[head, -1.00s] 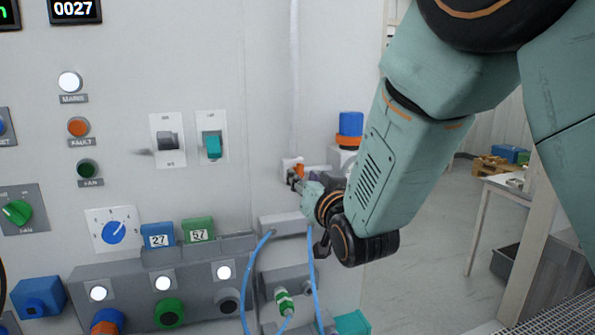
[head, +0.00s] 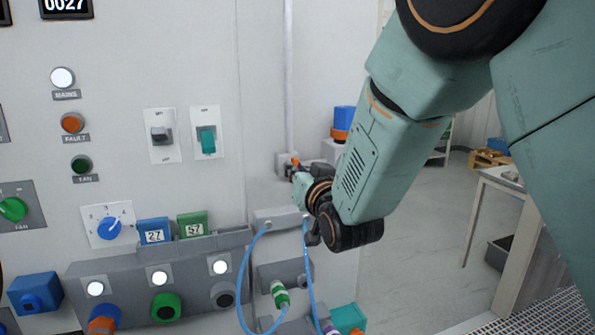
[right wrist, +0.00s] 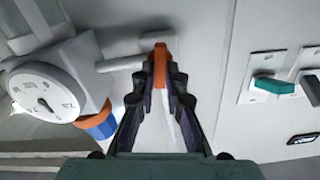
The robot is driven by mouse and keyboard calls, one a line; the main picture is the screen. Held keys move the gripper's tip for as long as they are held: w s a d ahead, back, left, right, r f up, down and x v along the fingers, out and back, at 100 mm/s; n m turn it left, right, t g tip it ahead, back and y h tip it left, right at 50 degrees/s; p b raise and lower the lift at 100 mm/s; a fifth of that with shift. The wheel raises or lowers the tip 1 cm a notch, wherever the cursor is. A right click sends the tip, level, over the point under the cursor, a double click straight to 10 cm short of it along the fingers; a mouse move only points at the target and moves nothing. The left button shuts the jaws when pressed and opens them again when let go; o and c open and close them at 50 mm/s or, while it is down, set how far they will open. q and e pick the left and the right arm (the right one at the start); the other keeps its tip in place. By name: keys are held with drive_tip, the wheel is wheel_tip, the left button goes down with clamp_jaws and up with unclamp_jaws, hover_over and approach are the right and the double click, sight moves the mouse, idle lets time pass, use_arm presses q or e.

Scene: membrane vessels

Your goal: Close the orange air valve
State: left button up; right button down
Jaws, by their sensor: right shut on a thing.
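The orange air valve handle (right wrist: 160,65) stands between the fingertips of my right gripper (right wrist: 160,88) in the right wrist view. The fingers are shut on it, one on each side. A light grey pipe runs beside it at the wall. In the head view, only a small orange piece of the valve (head: 295,161) shows above my right gripper (head: 293,171), at the white vertical pipe. The rest is hidden by the gripper and wrist. My left gripper is not in view.
A round gauge (right wrist: 45,93) and a blue-and-orange cap (right wrist: 98,122) are close to the gripper. Two rocker switches (head: 208,141) (head: 162,135) are on the panel. Blue hoses (head: 243,290) hang below my right wrist. Open floor lies to the right.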

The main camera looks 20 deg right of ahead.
drive_tip(key=shift+m, duration=0.3)
drive_tip(key=shift+d+f+m+b, duration=0.15)
drive_tip(key=shift+m+b, duration=0.8)
drive_tip(key=shift+m, duration=2.8)
drive_tip(key=shift+d+f+m+b, duration=0.1)
drive_tip(key=shift+m+b, duration=0.85)
drive_tip(key=shift+m, duration=3.1)
drive_tip(key=c, duration=1.4)
unclamp_jaws()
drive_tip(key=s, duration=1.2)
drive_tip(key=shift+d, duration=0.15)
